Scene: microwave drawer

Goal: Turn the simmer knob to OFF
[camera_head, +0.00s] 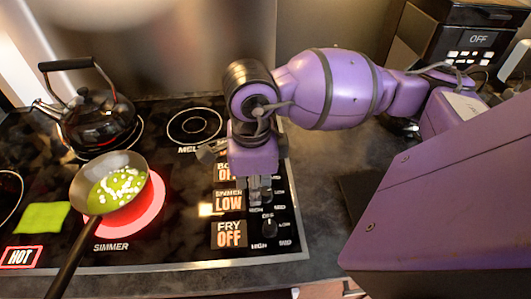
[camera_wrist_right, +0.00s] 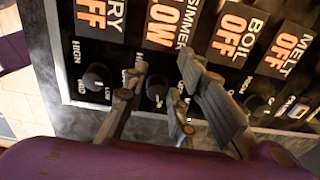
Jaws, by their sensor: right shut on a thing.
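The simmer display (camera_head: 229,201) reads LOW, and it also reads LOW in the right wrist view (camera_wrist_right: 170,20). The dark simmer knob (camera_wrist_right: 157,87) is below that display, between the fingers of my right gripper (camera_wrist_right: 160,88), which is shut on it. In the head view, my right gripper (camera_head: 257,190) points down over the control panel and partly hides the knob. The simmer burner (camera_head: 152,211) glows red under a pan (camera_head: 92,197) of green liquid with white pieces. My left gripper is not in view.
The fry knob (camera_head: 269,226) sits close beside the gripper; its display (camera_head: 229,234) reads OFF. The boil (camera_wrist_right: 240,30) and melt (camera_wrist_right: 286,50) displays read OFF. A black kettle (camera_head: 99,120), a green cloth (camera_head: 42,217) and a lit HOT sign (camera_head: 21,257) are at the left.

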